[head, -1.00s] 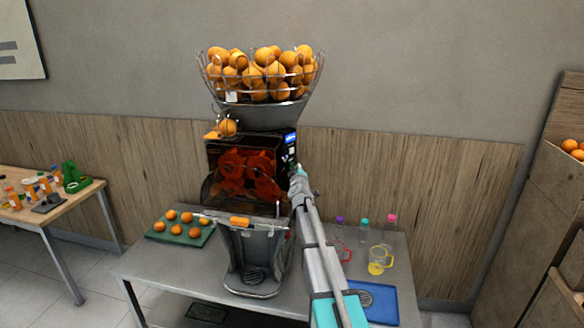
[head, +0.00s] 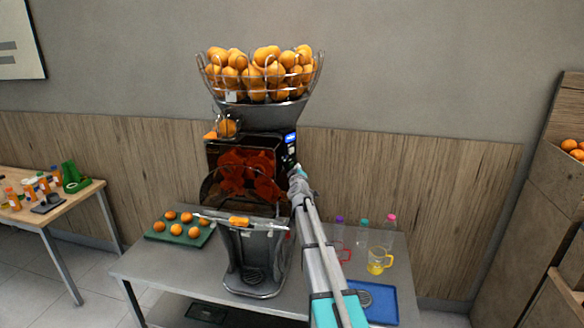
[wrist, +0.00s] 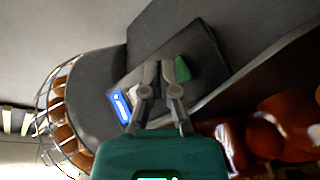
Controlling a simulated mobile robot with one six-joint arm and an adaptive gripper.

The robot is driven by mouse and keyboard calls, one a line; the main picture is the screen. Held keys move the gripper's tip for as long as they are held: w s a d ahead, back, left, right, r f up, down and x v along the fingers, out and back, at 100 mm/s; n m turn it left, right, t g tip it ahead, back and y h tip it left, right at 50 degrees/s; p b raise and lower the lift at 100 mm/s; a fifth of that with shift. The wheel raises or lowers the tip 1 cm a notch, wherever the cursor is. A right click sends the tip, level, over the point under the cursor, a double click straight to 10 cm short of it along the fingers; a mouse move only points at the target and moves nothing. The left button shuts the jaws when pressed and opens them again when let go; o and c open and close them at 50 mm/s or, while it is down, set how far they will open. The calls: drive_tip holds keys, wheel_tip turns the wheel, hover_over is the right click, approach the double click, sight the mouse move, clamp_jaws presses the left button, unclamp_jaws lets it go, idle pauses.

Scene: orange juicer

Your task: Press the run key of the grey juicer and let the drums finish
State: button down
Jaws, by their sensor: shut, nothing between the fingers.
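The grey juicer (head: 258,258) stands on the grey table, with a wire basket of oranges (head: 262,75) on top. Its orange-red drums (head: 247,172) show behind the dark front cover. A lit blue-white display (head: 290,138) is at the upper right of the front, and it also shows in the wrist view (wrist: 121,107). In the wrist view a green key (wrist: 182,69) lies on the dark panel, just right of my fingertips. My gripper (head: 296,172) is shut and empty at the panel (wrist: 160,68). I cannot tell whether it touches the key.
A green board with several oranges (head: 178,229) lies left of the juicer. At the right are a yellow-filled mug (head: 380,260), a blue tray (head: 385,303) and capped bottles (head: 390,229). A wooden table with small bottles (head: 24,214) stands far left, and wooden crates (head: 545,200) far right.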

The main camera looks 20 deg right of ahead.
drive_tip(key=shift+w+a, duration=0.4)
drive_tip(key=shift+w, duration=0.4)
idle(1.1)
drive_tip(key=shift+s+d, duration=0.15)
drive_tip(key=shift+s, duration=0.1)
drive_tip(key=shift+s+d, duration=0.25)
drive_tip(key=shift+s, duration=0.35)
drive_tip(key=shift+s, duration=0.1)
idle(0.4)
drive_tip(key=shift+s+d, duration=0.35)
drive_tip(key=shift+s, duration=0.35)
drive_tip(key=shift+s+d, duration=0.35)
drive_tip(key=shift+s, duration=0.35)
drive_tip(key=shift+s+d, duration=0.35)
drive_tip(key=shift+s, duration=0.35)
